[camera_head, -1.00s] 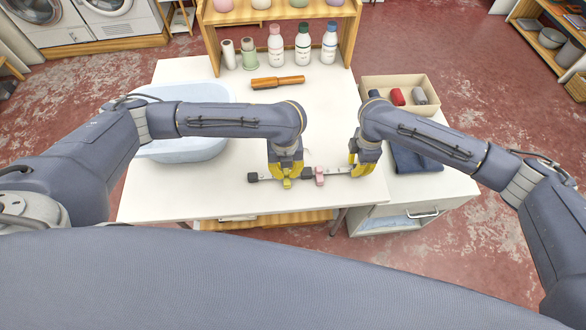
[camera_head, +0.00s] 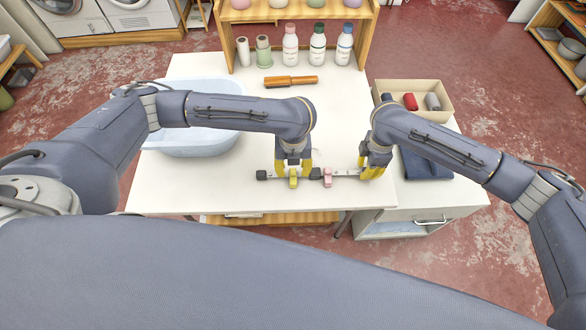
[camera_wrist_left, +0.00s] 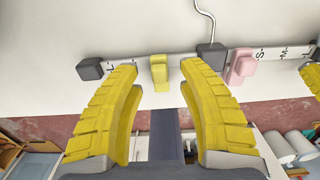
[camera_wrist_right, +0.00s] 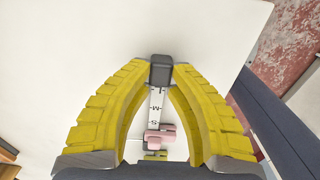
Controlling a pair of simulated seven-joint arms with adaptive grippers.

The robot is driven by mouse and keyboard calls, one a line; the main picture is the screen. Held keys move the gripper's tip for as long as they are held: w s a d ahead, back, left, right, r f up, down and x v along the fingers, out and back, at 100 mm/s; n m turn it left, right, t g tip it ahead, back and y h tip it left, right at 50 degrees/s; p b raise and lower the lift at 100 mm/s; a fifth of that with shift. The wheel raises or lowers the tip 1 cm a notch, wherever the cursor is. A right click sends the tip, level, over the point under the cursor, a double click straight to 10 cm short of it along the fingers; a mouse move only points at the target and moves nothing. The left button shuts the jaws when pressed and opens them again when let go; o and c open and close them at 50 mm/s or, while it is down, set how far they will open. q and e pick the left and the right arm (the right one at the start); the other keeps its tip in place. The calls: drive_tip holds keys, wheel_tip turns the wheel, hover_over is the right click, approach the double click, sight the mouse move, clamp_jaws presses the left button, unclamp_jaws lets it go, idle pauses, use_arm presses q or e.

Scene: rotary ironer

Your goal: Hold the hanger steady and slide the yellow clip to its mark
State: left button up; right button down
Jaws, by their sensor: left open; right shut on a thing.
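The hanger (camera_head: 345,176) lies across the front of the white table, a pale bar with dark end blocks and size letters; its metal hook (camera_wrist_left: 207,18) shows in the left wrist view. The yellow clip (camera_wrist_left: 159,72) sits on its left half, between the letter L near the left end block (camera_wrist_left: 90,68) and the dark middle block (camera_wrist_left: 211,56). A pink clip (camera_wrist_left: 241,66) sits just right of the middle block. My left gripper (camera_head: 293,172) is open, its fingers on either side of the yellow clip with gaps. My right gripper (camera_wrist_right: 160,72) is shut on the hanger's right end block.
A pale blue basin (camera_head: 200,142) stands at the left of the table. A wooden roller (camera_head: 291,82) and bottles (camera_head: 317,48) are at the back. A beige bin (camera_head: 446,90) and folded dark cloth (camera_head: 428,166) are at the right. The table behind the hanger is clear.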

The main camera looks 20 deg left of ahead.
sight(293, 170)
use_arm(q)
wheel_tip(293, 170, up, 11)
idle(0.6)
use_arm(e)
drive_tip(key=c, duration=1.2)
unclamp_jaws()
